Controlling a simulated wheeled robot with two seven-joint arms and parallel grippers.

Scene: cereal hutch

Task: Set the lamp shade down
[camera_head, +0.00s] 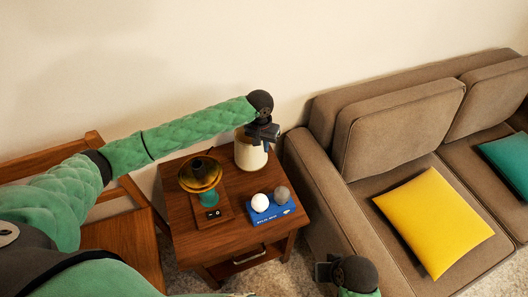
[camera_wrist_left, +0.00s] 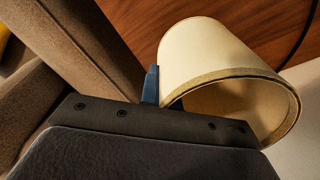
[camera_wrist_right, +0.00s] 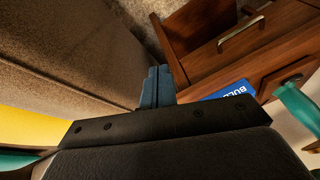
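The cream lamp shade (camera_head: 250,155) is at the back right corner of the wooden side table (camera_head: 180,222). It also shows in the left wrist view (camera_wrist_left: 210,50), with its open rim toward the camera. My left gripper (camera_head: 263,133) is at the shade's upper rim and is shut on it. I cannot tell whether the shade touches the tabletop. The lamp base (camera_head: 209,197), with a teal stem and brass top, stands on the table to the left. My right gripper (camera_wrist_right: 157,86) is shut and empty.
A blue book (camera_head: 270,212) lies at the table's front right, with a white ball (camera_head: 260,203) and a grey ball (camera_head: 282,194) on it. A brown sofa (camera_head: 325,195) with a yellow cushion (camera_head: 432,220) stands close on the right. A wooden chair (camera_head: 125,240) is on the left.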

